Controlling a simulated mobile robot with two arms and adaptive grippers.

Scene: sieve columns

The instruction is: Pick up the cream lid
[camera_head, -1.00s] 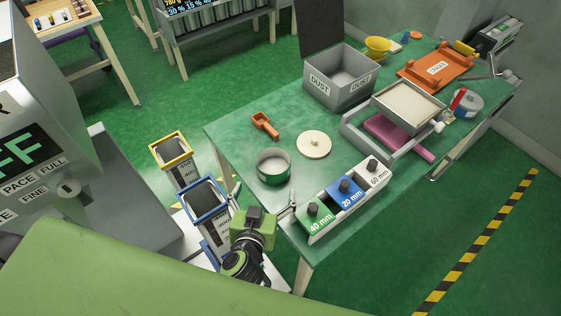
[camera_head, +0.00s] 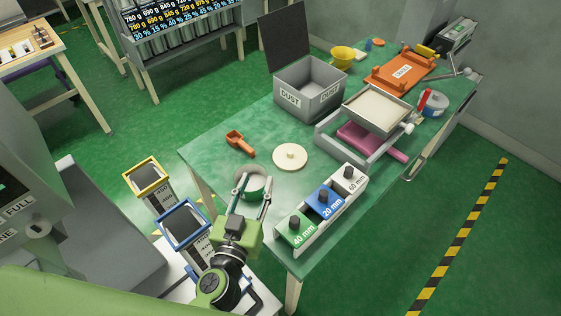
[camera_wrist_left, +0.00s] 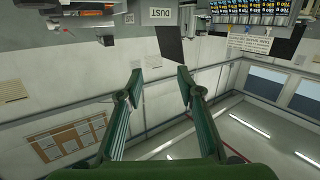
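The cream lid (camera_head: 290,157) is a round, flat disc with a small knob. My right gripper is not in view.
A rack of green, blue and white blocks (camera_head: 323,205) stands right of my gripper. An orange scoop (camera_head: 240,143) lies left of the lid. A grey dust box (camera_head: 310,88) and a sieve tray (camera_head: 376,110) stand behind. Yellow and blue-rimmed columns (camera_head: 147,180) are at left.

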